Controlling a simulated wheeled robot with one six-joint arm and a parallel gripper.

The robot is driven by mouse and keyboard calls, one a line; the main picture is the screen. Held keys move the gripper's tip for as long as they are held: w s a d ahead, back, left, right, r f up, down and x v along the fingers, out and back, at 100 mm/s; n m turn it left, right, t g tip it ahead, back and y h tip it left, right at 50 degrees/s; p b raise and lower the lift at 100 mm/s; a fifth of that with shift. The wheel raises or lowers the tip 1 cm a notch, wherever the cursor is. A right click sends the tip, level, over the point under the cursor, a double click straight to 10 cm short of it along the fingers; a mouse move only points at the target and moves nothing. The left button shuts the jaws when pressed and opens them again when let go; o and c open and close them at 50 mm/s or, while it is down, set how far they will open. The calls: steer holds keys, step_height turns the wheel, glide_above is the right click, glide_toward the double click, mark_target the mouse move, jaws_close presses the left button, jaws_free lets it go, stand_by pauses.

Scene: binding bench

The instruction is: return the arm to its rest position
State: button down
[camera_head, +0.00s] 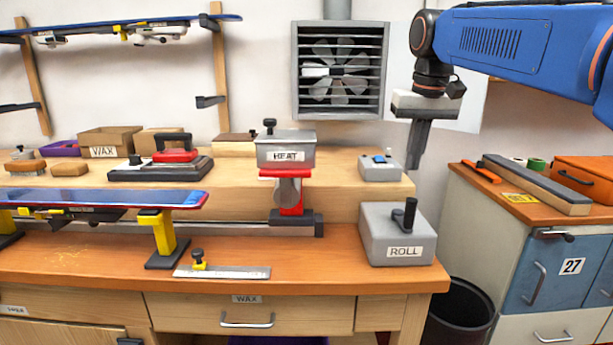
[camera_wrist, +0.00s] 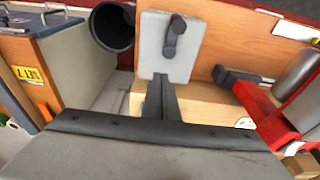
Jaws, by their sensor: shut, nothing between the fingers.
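My arm (camera_head: 520,42) is blue and reaches in from the upper right in the head view. My gripper (camera_head: 415,165) hangs down from it at the right end of the bench, above and behind the grey ROLL box (camera_head: 397,235). Its fingers are shut with nothing between them and show apart from the bench. In the wrist view the shut gripper (camera_wrist: 166,80) points toward the ROLL box (camera_wrist: 165,52), which has a dark crank handle.
The wooden bench (camera_head: 330,258) carries the HEAT unit (camera_head: 286,152) on a red stand and a blue ski (camera_head: 100,199) on yellow supports. A dark bin (camera_head: 460,315) stands between bench and the right cabinet (camera_head: 482,225). A fan (camera_head: 338,72) is on the wall.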

steer(key=s+d+f+t, duration=0.1)
steer(key=s+d+f, duration=0.1)
steer(key=s+f, duration=1.1)
steer(key=s+d+f+t, duration=0.1)
steer(key=s+d+f, duration=0.2)
steer(key=s+f, duration=1.1)
steer(key=shift+s+f+t, duration=0.2)
steer(key=shift+f+t, duration=0.1)
steer(key=shift+f, duration=0.4)
